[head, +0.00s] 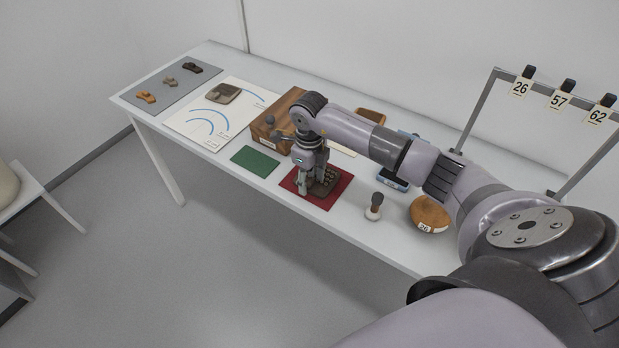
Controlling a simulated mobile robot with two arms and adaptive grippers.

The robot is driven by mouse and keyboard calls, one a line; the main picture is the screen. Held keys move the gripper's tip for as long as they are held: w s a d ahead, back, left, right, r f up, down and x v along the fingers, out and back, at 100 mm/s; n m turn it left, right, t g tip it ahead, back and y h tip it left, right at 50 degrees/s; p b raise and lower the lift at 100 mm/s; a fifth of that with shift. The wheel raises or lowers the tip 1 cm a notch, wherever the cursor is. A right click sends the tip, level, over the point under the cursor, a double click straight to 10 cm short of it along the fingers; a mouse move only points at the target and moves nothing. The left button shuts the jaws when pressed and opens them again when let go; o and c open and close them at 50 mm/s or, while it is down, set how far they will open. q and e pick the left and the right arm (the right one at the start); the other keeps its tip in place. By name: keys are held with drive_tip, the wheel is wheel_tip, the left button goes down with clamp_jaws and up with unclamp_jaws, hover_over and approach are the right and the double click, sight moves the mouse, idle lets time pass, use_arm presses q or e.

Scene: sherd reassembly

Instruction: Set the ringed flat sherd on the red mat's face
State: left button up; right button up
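The red mat (336,190) lies near the table's front edge. A dark brown flat sherd (326,187) with round marks on its face lies on or just above the mat; I cannot tell whether it touches. My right gripper (316,188) points down over the mat, with its fingertips at the sherd's left part. The fingers partly cover the sherd, and whether they grip it is unclear. My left gripper is out of view.
A green mat (255,161) and a wooden block (262,129) are left of the gripper. A dark-topped knob (374,206), a round brown piece labelled 26 (428,214) and a blue device (391,180) stand to the right. A brown-grey piece (222,93) lies on the white sheet (190,122).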

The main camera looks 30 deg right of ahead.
sight(309, 182)
drive_tip(key=shift+r, duration=0.55)
wheel_tip(309, 182, up, 11)
drive_tip(key=b, duration=0.1)
drive_tip(key=shift+r, duration=0.15)
idle(0.4)
